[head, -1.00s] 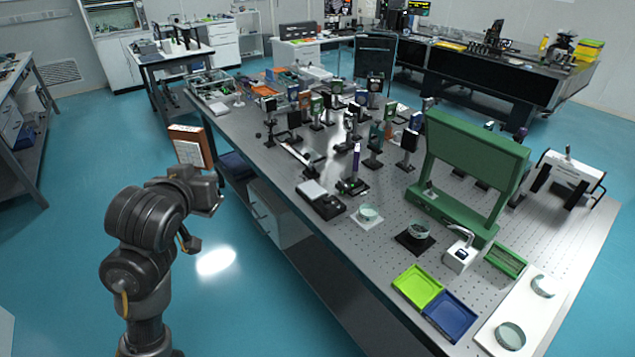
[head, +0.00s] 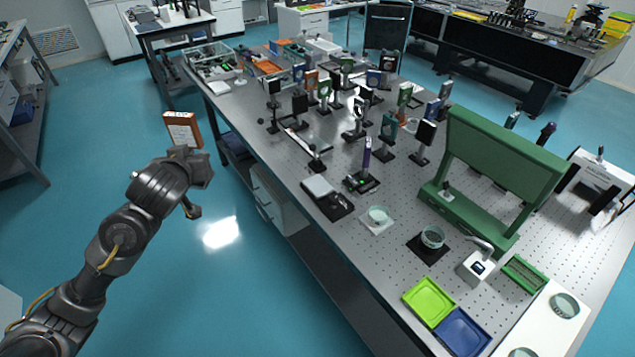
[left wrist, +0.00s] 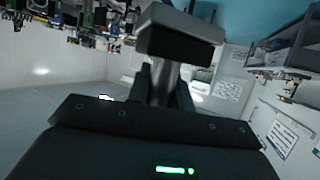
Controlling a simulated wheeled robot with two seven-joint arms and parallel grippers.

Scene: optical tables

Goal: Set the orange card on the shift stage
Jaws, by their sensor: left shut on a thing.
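The orange card (head: 182,130), a thin upright panel with an orange-brown edge and a pale printed face, is held in the air left of the optical table. My left gripper (head: 188,154) is shut on its lower part. The left wrist view shows a dark block (left wrist: 180,32) at the jaws, probably the card seen from below. No label marks the shift stage; a low black device with a silver plate (head: 318,186) on the near table edge could be it, but I cannot tell. My right gripper is not in view.
The optical table (head: 285,170) carries many mounted optics (head: 388,128). A green frame (head: 505,150) stands at the right. Lime (head: 428,300) and blue (head: 462,332) trays lie at the near edge. Open floor (head: 240,285) lies between my left arm and the table.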

